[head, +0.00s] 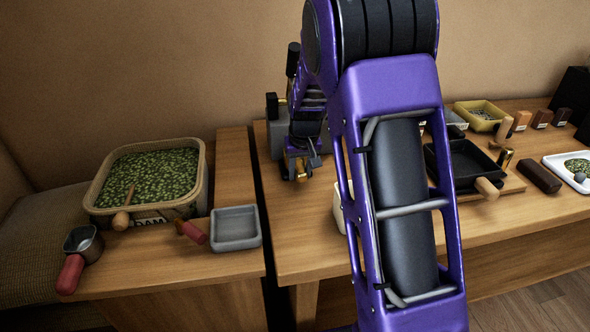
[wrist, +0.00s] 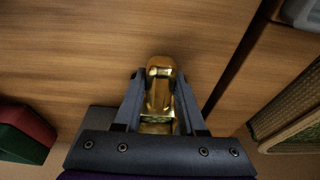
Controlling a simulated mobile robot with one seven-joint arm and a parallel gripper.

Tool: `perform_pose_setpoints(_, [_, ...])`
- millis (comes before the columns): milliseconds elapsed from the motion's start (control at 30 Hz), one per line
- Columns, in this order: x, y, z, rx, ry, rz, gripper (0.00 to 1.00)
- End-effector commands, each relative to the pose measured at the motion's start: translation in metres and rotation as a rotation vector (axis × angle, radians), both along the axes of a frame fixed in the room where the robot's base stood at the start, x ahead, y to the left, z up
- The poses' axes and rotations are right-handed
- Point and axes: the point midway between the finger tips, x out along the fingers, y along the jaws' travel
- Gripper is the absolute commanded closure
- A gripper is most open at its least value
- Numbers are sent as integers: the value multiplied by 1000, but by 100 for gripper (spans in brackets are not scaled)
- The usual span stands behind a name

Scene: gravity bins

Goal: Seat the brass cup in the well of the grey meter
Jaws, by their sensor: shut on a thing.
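My gripper (head: 301,164) is low over the left end of the right-hand table, shut on the brass cup (head: 301,177). In the wrist view, the shiny brass cup (wrist: 160,92) lies between the two fingers of my gripper (wrist: 160,80), with wood below it. A grey body (head: 275,143), probably the grey meter, stands just behind and left of my gripper, partly hidden by my arm. I cannot see its well. The cup appears apart from it.
A wicker basket of green leaves (head: 95,200), a grey tray (head: 234,228) and a red-handled scoop (head: 72,270) sit left, across a dark gap. A red-and-green object (wrist: 25,135) shows in the wrist view.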

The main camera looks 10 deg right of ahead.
Motion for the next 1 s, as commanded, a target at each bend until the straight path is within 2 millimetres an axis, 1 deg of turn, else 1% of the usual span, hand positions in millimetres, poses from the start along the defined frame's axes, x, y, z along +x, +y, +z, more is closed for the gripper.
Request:
perform_pose_setpoints(400, [0,0,-3,0,0,0,100])
perform_pose_setpoints(433, [0,0,-3,0,0,0,57])
perform_pose_setpoints(567, [0,0,-3,0,0,0,33])
perform_pose_setpoints(600, [0,0,-3,0,0,0,26])
perform_pose_setpoints(1000, [0,0,-3,0,1,0,25])
